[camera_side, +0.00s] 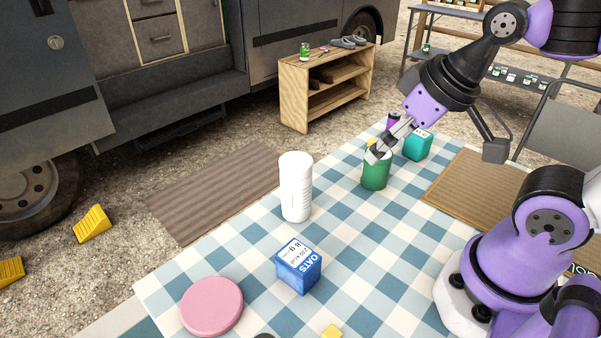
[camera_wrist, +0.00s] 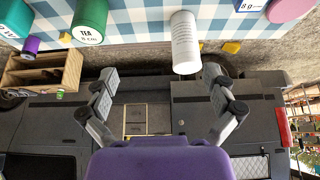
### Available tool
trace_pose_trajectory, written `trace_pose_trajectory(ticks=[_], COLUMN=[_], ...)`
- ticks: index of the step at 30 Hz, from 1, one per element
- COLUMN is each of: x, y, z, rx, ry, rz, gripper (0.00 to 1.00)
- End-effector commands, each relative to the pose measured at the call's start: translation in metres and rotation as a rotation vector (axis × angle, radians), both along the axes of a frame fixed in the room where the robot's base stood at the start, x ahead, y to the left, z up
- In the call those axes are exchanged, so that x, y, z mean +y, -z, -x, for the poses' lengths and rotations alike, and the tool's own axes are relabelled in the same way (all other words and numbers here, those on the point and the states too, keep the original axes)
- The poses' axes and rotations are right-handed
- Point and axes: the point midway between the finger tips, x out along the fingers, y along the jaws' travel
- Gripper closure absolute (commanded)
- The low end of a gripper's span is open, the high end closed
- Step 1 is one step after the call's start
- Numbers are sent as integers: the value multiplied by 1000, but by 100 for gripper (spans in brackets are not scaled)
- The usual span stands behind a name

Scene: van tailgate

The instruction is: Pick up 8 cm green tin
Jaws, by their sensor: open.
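The green tin (camera_side: 376,173) stands upright on the checked cloth in the side view, beside a teal box. In the wrist view the green tin (camera_wrist: 90,17) is at the upper left, with a white round label reading "TEA 8 cm". My gripper (camera_side: 375,152) overlaps the tin's top edge in the side view; the gap between them is hard to judge there. In the wrist view my gripper (camera_wrist: 158,75) has its fingers spread wide with nothing between them. The tin lies beyond and to the left of the gap between the fingers.
A white cylinder (camera_side: 296,186) stands on the checked cloth (camera_side: 240,255), left of the tin. The teal box (camera_side: 417,145) and a small purple item (camera_side: 393,119) are close to the tin. A blue oats box (camera_side: 298,265) and pink round lid (camera_side: 211,306) sit nearer the front.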

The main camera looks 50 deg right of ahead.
Motion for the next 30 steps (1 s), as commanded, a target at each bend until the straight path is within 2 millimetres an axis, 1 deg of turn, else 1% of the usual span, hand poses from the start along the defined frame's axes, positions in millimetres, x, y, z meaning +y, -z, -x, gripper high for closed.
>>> trace_pose_trajectory(ticks=[8, 11, 14, 17, 21, 25, 27, 30], x=[-1, -7, -23, -47, -86, -114, -124, -131], y=[0, -1, 1, 7, 26, 46, 54, 63], z=[-1, -7, -22, -41, -63, -73, -76, -77], rx=[3, 38, 117, 221, 356, 442, 468, 487], ry=[-1, -11, -39, -87, -169, -234, -259, -279], rz=[3, 22, 60, 92, 102, 87, 78, 71], gripper=[0, 0, 0, 0, 0, 0, 0, 0])
